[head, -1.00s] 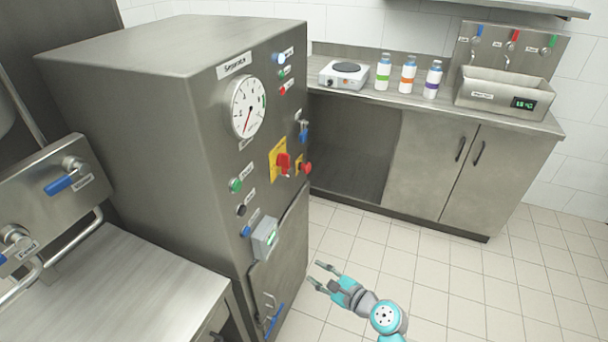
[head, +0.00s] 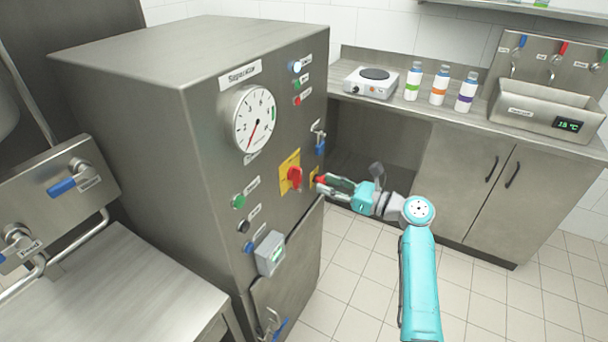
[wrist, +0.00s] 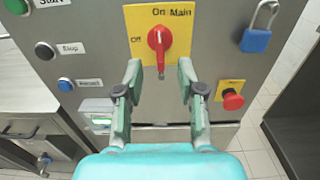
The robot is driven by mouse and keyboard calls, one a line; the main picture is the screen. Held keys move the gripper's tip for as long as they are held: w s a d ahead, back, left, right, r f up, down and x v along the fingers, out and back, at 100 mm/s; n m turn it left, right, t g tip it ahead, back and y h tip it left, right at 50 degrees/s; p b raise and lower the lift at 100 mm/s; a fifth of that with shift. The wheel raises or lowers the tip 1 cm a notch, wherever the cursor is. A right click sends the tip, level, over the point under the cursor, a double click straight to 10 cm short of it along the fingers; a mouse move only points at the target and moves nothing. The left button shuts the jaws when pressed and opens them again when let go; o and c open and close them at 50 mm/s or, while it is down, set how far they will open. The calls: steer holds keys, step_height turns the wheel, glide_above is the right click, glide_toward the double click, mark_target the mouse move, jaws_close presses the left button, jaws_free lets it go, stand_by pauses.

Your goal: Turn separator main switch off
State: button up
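The separator (head: 215,130) is a tall grey steel cabinet on the left in the head view. Its main switch, a red rotary handle (head: 294,178) on a yellow plate (head: 284,167), is on the front panel. In the wrist view the red handle (wrist: 159,41) is upright below the plate's "On Main" lettering, with "Off" to its left. My gripper (wrist: 158,68) is open, its two fingers apart and pointing at the panel, just below and to either side of the handle. The fingers do not visibly touch it. My gripper (head: 325,184) also shows beside the panel in the head view.
A red emergency button (wrist: 232,100) is close to the right finger. A blue padlock (wrist: 256,40) hangs at the upper right. Green, black and blue buttons line the panel's left side. A counter with bottles (head: 439,86) stands behind.

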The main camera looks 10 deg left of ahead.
mark_target(301, 175)
steer(key=x, duration=0.8)
steer(key=shift+w+a+f, duration=0.1)
steer(key=shift+a, duration=0.05)
steer(key=shift+c, duration=0.2)
jaws_close()
